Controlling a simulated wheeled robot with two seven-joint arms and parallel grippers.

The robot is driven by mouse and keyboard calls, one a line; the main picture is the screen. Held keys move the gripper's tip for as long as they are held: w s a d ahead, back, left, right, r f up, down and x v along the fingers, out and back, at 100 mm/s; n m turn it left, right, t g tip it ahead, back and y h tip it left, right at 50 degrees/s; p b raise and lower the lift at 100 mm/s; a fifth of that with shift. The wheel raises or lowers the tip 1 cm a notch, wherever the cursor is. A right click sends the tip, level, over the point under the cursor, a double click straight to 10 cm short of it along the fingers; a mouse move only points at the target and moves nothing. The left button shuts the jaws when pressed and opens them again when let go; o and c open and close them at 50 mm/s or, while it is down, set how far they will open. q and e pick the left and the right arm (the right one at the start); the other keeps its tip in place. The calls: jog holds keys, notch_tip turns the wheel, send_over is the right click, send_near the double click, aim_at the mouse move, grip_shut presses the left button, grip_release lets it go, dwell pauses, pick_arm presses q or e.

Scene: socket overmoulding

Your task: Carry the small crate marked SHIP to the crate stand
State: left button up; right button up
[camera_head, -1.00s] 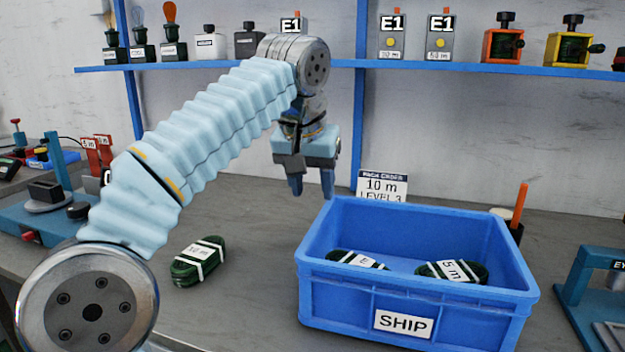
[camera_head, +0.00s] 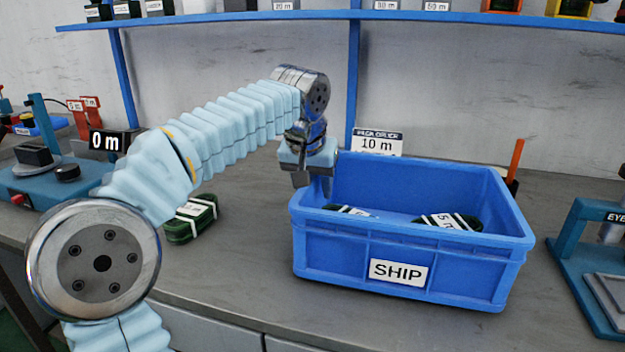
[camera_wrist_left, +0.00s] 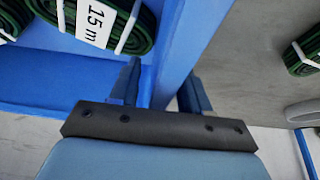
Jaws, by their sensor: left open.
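The blue crate marked SHIP (camera_head: 330,245) stands on the bench, right of the middle in the head view. Two dark green banded bundles lie in it; the right one (camera_head: 447,221) has a label. My left gripper (camera_head: 313,182) is over the crate's left wall, pointing down. In the left wrist view its open fingers (camera_wrist_left: 160,88) stand on either side of the crate wall (camera_wrist_left: 185,35), not closed on it. A bundle marked 15 m (camera_wrist_left: 95,20) lies inside the crate there. My right gripper and the crate stand are not in view.
Another green bundle (camera_head: 190,218) lies on the bench left of the crate. A sign marked 10 m (camera_head: 378,143) stands behind the crate. A teal fixture (camera_head: 590,260) is at the right, a blue device (camera_head: 40,180) at the left. A blue shelf (camera_head: 240,16) runs above.

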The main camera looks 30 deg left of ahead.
pick_arm(q)
jog(key=shift+c, duration=0.2)
grip_shut()
dwell(0.3)
